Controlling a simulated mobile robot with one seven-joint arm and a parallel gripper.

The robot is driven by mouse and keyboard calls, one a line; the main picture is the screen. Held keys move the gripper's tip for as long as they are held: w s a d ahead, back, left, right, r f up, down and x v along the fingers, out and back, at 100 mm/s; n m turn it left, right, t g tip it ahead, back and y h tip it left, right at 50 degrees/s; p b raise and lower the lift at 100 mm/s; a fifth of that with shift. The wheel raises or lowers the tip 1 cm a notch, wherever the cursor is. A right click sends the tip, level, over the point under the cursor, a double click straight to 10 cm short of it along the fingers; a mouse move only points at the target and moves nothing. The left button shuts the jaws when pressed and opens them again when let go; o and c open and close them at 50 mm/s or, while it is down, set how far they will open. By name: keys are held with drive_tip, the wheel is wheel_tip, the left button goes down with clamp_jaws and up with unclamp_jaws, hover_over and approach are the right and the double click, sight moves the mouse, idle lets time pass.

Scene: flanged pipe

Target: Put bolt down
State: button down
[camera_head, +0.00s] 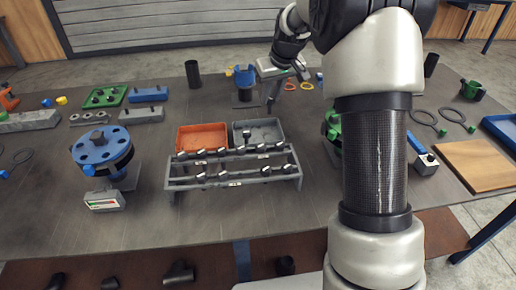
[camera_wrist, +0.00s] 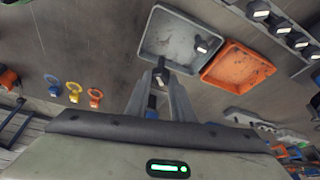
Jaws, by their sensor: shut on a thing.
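My gripper (camera_wrist: 161,76) is shut on a dark bolt with a pale end (camera_wrist: 160,68), held between its fingertips. In the head view my gripper (camera_head: 271,101) points down behind the grey tray (camera_head: 272,125); the held bolt is too small to make out there. In the wrist view the fingertips overlap the near rim of the grey tray (camera_wrist: 151,42); I cannot tell their height above it. Another bolt (camera_wrist: 201,44) lies in the grey tray, by the side nearest the orange tray (camera_wrist: 237,62). The orange tray looks empty.
A grey rack (camera_head: 235,183) with several bolts stands in front of the trays. A blue flange (camera_head: 100,146) stands to the left. A blue-topped fixture (camera_head: 244,78) and coloured rings (camera_head: 290,87) lie behind the trays.

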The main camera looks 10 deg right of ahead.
wheel_tip(320, 180, down, 10)
drive_tip(key=shift+w+b, duration=0.15)
drive_tip(key=shift+b, duration=0.45)
drive_tip(key=shift+f, duration=0.3)
drive_tip(key=c, duration=1.5)
unclamp_jaws()
drive_tip(key=shift+r, duration=0.1)
drive_tip(key=shift+c, duration=0.2)
drive_tip(key=shift+r, duration=0.1)
